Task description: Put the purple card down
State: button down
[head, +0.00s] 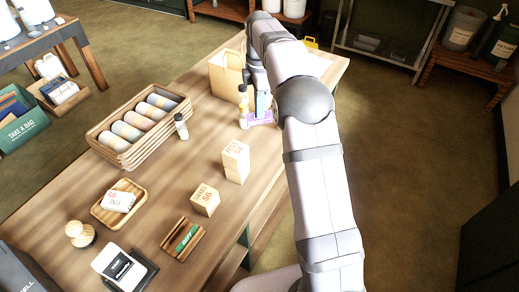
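A small purple card (262,117) shows in the head view at the end of my arm, near the far right part of the wooden table. My gripper (256,108) is right at the card, with the arm coming over from the right. The fingers are small and partly hidden by the wrist, so I cannot tell if they are closed on the card. Whether the card touches the table is also unclear.
A tan paper bag (226,78) stands just behind my gripper. A wooden tray (112,150) with several pastel rolls and a small bottle (181,127) are to the left. Wooden blocks (235,160) stand nearer. The wooden table (160,225) has bare room between them.

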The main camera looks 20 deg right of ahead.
jog(key=shift+f+p, duration=1.55)
jog(key=shift+f, duration=4.35)
jog(key=shift+f, duration=0.25)
jog(key=c, duration=2.1)
grip_release()
jog(key=shift+r, duration=0.1)
notch_tip(320, 180, up, 12)
jog(key=b, duration=0.2)
jog(key=shift+r+b, duration=0.2)
jog(key=shift+b, duration=0.15)
jog(key=shift+s, duration=0.1)
jog(key=s+a+f+m, duration=0.1)
jog(key=s+f+m, duration=0.1)
jog(key=s+m, duration=0.4)
jog(key=s+f+m, duration=0.3)
jog(key=s+m, duration=0.3)
jog(key=s, duration=0.8)
jog(key=s+a+f+m, duration=0.1)
jog(key=s+f+m, duration=0.2)
jog(key=s+m, duration=0.3)
jog(key=shift+s+a+f, duration=0.1)
jog(key=shift+s+a, duration=0.1)
jog(key=shift+s, duration=1.1)
jog(key=shift+s+a+f, duration=0.1)
jog(key=shift+s+a, duration=0.05)
jog(key=shift+s, duration=1.15)
